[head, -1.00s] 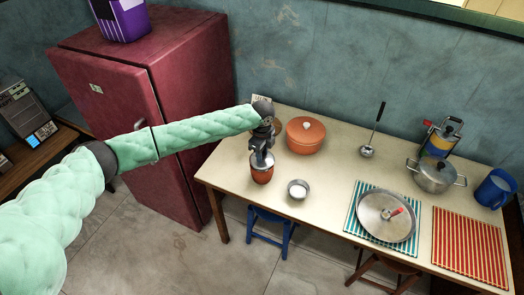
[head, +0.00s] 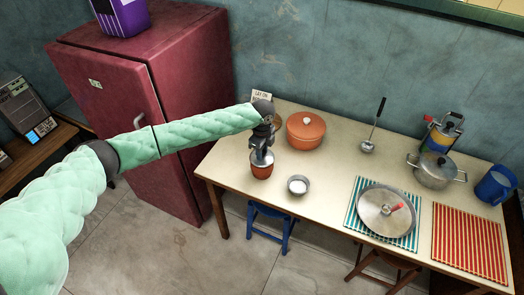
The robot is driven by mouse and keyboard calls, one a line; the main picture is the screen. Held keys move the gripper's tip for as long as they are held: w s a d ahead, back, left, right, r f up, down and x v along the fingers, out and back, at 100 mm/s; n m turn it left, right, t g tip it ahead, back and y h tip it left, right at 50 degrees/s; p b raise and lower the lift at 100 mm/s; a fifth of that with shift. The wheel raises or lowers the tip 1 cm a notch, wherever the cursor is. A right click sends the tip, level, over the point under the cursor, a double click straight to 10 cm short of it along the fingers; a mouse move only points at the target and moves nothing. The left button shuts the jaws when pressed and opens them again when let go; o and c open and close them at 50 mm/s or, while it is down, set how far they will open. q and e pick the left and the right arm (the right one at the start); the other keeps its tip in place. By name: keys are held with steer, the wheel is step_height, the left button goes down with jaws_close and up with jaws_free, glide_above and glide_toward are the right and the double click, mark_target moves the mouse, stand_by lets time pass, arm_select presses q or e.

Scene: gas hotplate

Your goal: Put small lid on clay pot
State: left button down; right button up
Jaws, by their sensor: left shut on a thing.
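The small clay pot (head: 262,171) is reddish-brown and stands upright near the table's left front edge. The small lid (head: 262,158) is a grey disc at the pot's mouth and covers most of the opening. It looks nearly level; I cannot tell whether it rests fully on the rim. My left gripper (head: 262,149) points down from above and is shut on the small lid. Its fingers hide the lid's knob. My right gripper is not in view.
An orange lidded pot (head: 305,135) stands close behind to the right, and a small bowl with white contents (head: 298,185) in front to the right. A large steel lid (head: 386,211) lies on a striped mat. A ladle, steel pot and blue mug are farther right.

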arm_select(q)
steer(key=shift+f, duration=0.45)
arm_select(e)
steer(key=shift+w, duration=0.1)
arm_select(q)
steer(key=c, duration=1.1)
jaws_free()
steer(key=shift+o, duration=0.2)
steer(key=shift+r+b, duration=0.35)
steer(key=shift+b, duration=0.05)
steer(key=shift+r+b, duration=0.4)
steer(key=shift+r, duration=0.3)
step_height(320, 180, up, 4)
steer(key=shift+r+b, duration=0.25)
steer(key=shift+b, duration=0.5)
steer(key=shift+r, duration=0.6)
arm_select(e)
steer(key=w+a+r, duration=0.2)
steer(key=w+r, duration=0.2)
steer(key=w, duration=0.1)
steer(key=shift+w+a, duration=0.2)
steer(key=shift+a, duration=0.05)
